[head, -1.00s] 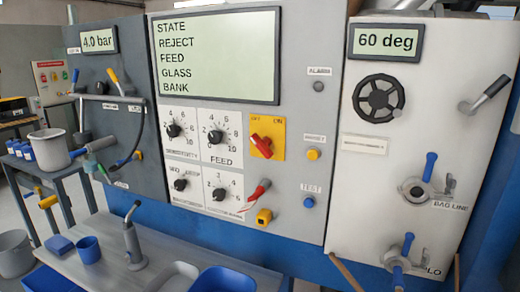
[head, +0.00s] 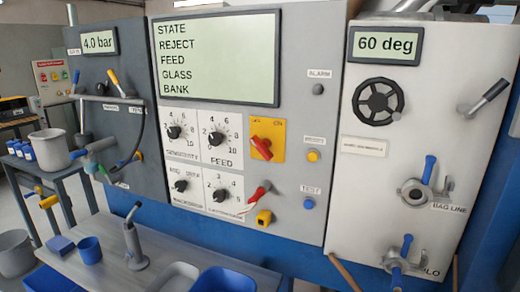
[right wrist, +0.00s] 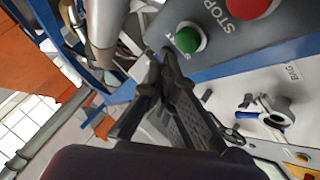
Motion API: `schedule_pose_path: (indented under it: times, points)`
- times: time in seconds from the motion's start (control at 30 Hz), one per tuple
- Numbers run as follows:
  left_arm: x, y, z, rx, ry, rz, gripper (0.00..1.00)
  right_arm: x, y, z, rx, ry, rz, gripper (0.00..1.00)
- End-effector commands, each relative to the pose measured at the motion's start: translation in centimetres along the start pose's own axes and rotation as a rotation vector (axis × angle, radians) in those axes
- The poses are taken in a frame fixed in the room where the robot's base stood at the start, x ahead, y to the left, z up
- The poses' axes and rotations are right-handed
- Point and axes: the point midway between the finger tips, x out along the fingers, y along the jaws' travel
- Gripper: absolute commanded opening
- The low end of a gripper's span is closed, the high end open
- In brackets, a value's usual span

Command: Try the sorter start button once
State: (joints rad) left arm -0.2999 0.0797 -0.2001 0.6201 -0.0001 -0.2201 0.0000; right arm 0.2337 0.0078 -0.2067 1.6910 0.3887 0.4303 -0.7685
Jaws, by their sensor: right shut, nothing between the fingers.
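In the right wrist view a round green button (right wrist: 188,40) sits on a grey plate (right wrist: 222,58), beside a red button (right wrist: 248,6) lettered STOP. The green button's own label is not readable, so I cannot tell whether it is the sorter start button. My right gripper (right wrist: 166,76) is shut and empty. Its tips appear just below and left of the green button, with no contact visible. The sorter panel (head: 290,150) in the head view has a dark screen-framed display (head: 217,57), dials and small buttons. Neither gripper shows in the head view.
A workbench (head: 165,262) with a blue cup (head: 89,250) and blue tray (head: 225,281) stands before the panel. A white cabinet (head: 370,190) with blue-handled valves is at right. A pipe (right wrist: 105,22) passes left of my right gripper.

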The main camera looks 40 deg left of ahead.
Motion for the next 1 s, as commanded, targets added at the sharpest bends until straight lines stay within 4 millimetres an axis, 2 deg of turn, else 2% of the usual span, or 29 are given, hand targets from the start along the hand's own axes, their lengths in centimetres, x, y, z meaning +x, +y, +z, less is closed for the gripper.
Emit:
schedule_pose_path:
  times: [0.23,0.7,1.0]
  points:
    - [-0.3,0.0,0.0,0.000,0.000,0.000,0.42,-0.3,0.3,-0.3,-0.001,-0.001,0.000,0.00]
    - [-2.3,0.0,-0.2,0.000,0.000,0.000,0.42,-3.5,2.7,-2.6,-0.001,-0.001,0.000,0.00]
    - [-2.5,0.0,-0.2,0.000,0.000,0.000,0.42,-4.2,3.1,-3.0,0.000,0.001,0.000,0.00]
